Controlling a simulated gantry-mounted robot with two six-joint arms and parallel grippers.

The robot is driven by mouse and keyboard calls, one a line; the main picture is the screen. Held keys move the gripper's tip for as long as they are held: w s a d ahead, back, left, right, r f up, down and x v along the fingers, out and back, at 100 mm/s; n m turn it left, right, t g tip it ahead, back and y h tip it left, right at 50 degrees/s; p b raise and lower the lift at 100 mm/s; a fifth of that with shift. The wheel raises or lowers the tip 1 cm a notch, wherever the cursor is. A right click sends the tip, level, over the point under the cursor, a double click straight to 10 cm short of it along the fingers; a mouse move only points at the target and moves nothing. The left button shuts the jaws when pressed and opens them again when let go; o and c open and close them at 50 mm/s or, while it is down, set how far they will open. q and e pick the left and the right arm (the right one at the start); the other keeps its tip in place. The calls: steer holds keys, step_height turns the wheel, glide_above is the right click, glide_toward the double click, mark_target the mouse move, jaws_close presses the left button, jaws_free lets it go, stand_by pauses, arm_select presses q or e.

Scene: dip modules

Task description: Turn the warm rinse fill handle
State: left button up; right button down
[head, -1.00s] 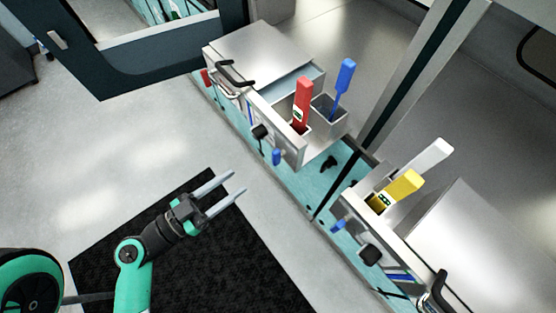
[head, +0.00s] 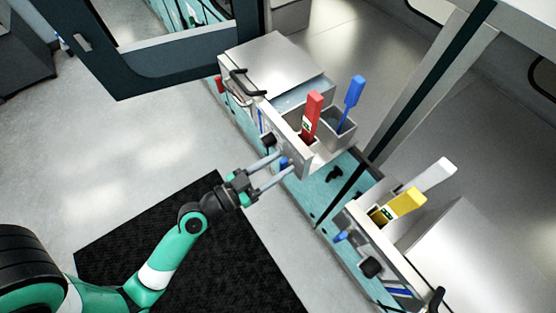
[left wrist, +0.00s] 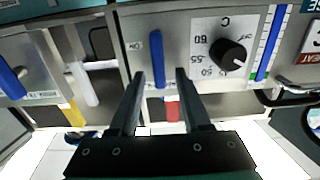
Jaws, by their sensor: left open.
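A blue handle (head: 284,162) hangs upright on the steel front panel of the nearer-left unit. In the left wrist view the blue handle (left wrist: 157,60) has "ON" marked beside it; the smaller label is too small to read. My left gripper (head: 287,161) is open, its fingers pointing at this panel. In the left wrist view the fingertips (left wrist: 160,74) lie to either side of the handle's lower end, with nothing gripped. I cannot tell how deep they reach around it. A second blue handle (left wrist: 10,80) is at the left, on another panel. My right gripper is not in view.
A black temperature knob (left wrist: 229,54) sits right of the handle in the wrist view. Red (head: 312,118) and blue (head: 353,92) upright handles stand in the unit above. A second unit with a yellow handle (head: 405,203) is at right. A black mat (head: 225,260) lies on clear floor.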

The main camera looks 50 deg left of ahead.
arm_select(q)
jaws_close()
steer(key=shift+n, duration=0.4)
steer(key=n, duration=0.3)
steer(key=shift+a+f+n, duration=0.15)
steer(key=shift+a+n, duration=0.15)
steer(key=shift+a, duration=0.1)
steer(key=n, duration=0.4)
steer(key=shift+a+f, duration=0.15)
steer(key=shift+a, duration=0.15)
steer(key=n, duration=0.5)
steer(key=shift+w+a+f, duration=0.1)
steer(key=shift+a+f, duration=0.1)
steer(key=shift+f, duration=0.15)
steer(key=shift+a+f+n+p, duration=0.1)
steer(key=shift+f+n+p, duration=0.1)
steer(key=shift+n, duration=0.95)
steer(key=shift+f+n+p, duration=0.2)
steer(key=shift+n, duration=0.95)
